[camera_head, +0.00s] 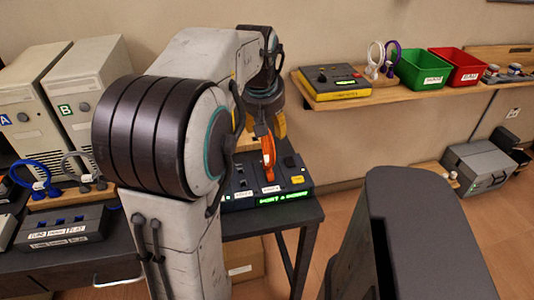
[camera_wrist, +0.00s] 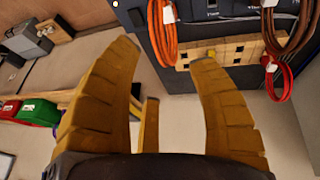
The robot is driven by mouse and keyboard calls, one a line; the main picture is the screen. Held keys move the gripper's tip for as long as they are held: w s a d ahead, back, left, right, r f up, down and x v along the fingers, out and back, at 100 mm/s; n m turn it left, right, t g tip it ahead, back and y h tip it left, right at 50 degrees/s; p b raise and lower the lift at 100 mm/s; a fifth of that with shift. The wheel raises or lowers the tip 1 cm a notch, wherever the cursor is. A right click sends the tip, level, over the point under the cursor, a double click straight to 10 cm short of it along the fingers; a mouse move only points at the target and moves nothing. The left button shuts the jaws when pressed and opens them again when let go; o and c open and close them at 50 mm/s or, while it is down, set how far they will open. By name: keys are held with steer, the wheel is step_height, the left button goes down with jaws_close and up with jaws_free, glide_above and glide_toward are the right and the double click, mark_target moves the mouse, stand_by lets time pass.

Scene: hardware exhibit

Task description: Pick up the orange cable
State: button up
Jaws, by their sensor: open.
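The orange cable (camera_wrist: 163,35) is a coiled loop with a white tag, at the top centre of the wrist view. In the head view the orange cable (camera_head: 268,150) shows upright just above the black device with green lit text (camera_head: 268,195). The cable's lower end shows just beyond the gap between the fingertips. In the head view my gripper (camera_head: 262,128) is right at the cable, partly hidden by my arm. I cannot tell whether a finger touches the cable.
A red cable (camera_wrist: 284,85) and a brown cable (camera_wrist: 296,30) hang to the right in the wrist view. A blue cable (camera_head: 38,180) and grey computer towers (camera_head: 88,90) stand at left. Green (camera_head: 422,69) and red (camera_head: 458,67) bins sit on the wall shelf (camera_head: 385,90).

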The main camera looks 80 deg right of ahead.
mark_target(270, 135)
steer(key=shift+p+x, duration=0.4)
steer(key=shift+x, duration=2.65)
steer(key=shift+s, duration=0.1)
steer(key=shift+a, duration=0.1)
steer(key=shift+c, duration=0.5)
jaws_close()
